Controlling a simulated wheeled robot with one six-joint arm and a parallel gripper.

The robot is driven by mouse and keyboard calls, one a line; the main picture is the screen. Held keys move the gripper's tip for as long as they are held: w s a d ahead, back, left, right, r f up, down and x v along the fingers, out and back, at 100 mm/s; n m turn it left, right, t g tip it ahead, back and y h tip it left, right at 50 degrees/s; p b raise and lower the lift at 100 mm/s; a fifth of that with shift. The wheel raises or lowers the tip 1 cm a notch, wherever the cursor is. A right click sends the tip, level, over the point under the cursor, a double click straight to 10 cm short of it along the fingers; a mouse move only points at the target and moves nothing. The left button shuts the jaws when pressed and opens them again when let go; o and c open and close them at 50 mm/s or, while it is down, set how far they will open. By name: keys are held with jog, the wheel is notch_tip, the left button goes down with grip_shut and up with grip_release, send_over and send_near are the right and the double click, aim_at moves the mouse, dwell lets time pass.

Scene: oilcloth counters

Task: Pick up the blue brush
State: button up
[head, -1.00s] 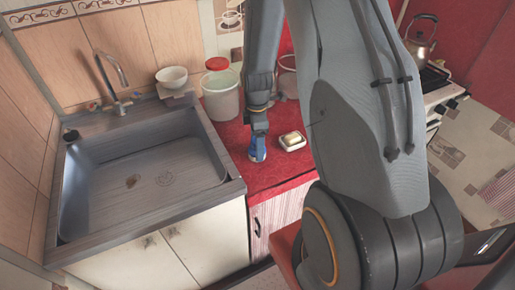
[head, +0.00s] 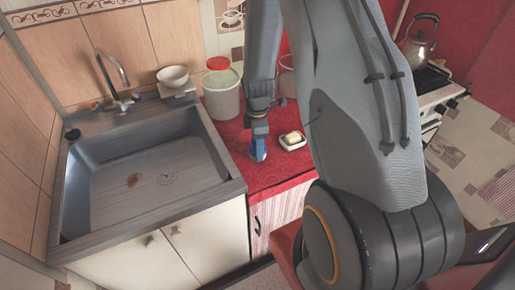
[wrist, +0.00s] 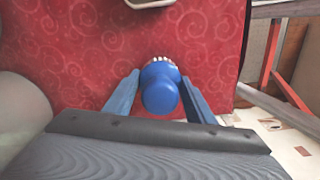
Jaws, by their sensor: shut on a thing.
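The blue brush (wrist: 160,92) has a round blue top and pale bristles that just show at its far edge in the wrist view. My gripper (wrist: 160,95) has its two blue-grey fingers on either side of the brush and is shut on it. In the head view the brush (head: 258,150) is below my gripper (head: 258,140), over the red counter (head: 232,135) near its front edge. I cannot tell whether the bristles touch the cloth.
A soap dish with a pale bar (head: 292,140) is just right of the brush. A kettle (head: 420,38) sits far right.

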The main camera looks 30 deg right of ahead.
jog(key=shift+r, duration=0.1)
jog(key=shift+r+b, duration=1.25)
jog(key=shift+r, duration=3.7)
